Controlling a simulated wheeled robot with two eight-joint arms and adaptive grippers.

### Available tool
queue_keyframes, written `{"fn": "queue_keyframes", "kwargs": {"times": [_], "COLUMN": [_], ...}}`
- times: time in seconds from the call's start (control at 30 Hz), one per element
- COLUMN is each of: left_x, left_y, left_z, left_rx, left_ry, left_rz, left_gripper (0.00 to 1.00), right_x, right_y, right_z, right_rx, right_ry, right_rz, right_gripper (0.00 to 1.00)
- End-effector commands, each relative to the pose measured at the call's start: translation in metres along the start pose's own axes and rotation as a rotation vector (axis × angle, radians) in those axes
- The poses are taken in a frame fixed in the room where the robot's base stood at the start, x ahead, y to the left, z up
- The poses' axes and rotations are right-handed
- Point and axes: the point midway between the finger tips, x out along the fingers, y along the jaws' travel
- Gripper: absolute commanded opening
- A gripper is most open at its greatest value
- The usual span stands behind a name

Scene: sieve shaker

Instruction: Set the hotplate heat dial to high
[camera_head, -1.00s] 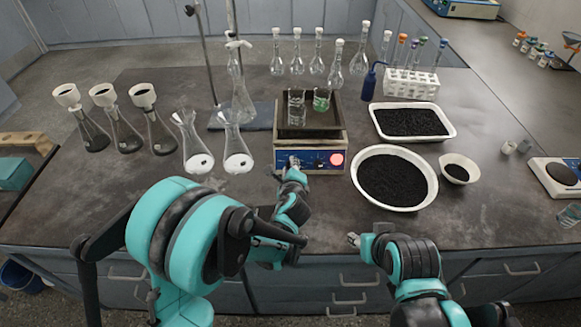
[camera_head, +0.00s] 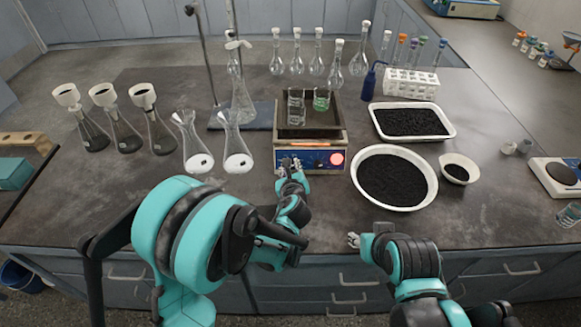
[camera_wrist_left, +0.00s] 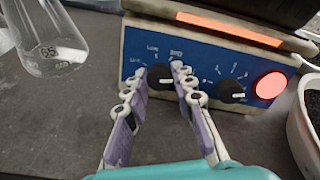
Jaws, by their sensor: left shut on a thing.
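The hotplate (camera_head: 335,134) has a blue front panel with a round red light (camera_wrist_left: 270,85). In the left wrist view, two black dials with white pointer marks are on the panel: a left dial (camera_wrist_left: 160,79) and a right dial (camera_wrist_left: 232,91). Small white scale marks surround them; they are too small to read surely. My left gripper (camera_head: 290,164) is at the panel. In the left wrist view its fingertips (camera_wrist_left: 160,71) are on either side of the left dial, shut on it and partly covering it. My right gripper (camera_head: 354,240) is over the front table edge, apart from everything; its jaw gap is unclear.
Two beakers (camera_head: 297,107) stand on the hotplate. Glass flasks (camera_head: 228,150) stand to its left. A white bowl of black grains (camera_head: 402,192) is close on its right, with a white tray (camera_head: 447,134) behind. The table front left of the bowl is mostly clear.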

Motion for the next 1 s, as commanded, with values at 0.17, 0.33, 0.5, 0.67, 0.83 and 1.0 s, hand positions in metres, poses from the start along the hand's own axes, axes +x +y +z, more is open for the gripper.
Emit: {"fn": "queue_keyframes", "kwargs": {"times": [0.17,0.33,0.5,0.67,0.83,1.0], "left_x": [0.000,0.000,0.000,0.000,-0.001,-0.014], "left_y": [0.000,0.000,0.000,0.000,0.000,-0.001], "left_z": [-0.001,-0.001,-0.001,-0.001,0.000,-0.001], "left_rx": [0.011,0.011,0.011,0.011,0.011,0.013], "left_ry": [0.001,0.001,0.002,0.001,0.000,0.001], "left_rz": [0.001,0.001,0.001,0.001,0.000,-0.001], "left_gripper": [0.00,0.00,0.35,0.46,0.46,0.46], "right_x": [0.000,0.000,0.000,0.000,0.000,0.000], "right_y": [0.000,0.000,0.000,0.000,0.000,0.000], "right_z": [0.000,0.000,0.000,0.000,0.000,0.000], "right_rx": [0.000,0.000,0.000,0.000,0.000,0.000], "right_ry": [0.000,0.000,0.000,0.000,0.000,0.000], "right_rz": [0.000,0.000,0.000,0.000,0.000,0.000], "right_gripper": [0.40,0.40,0.40,0.40,0.40,0.40]}}
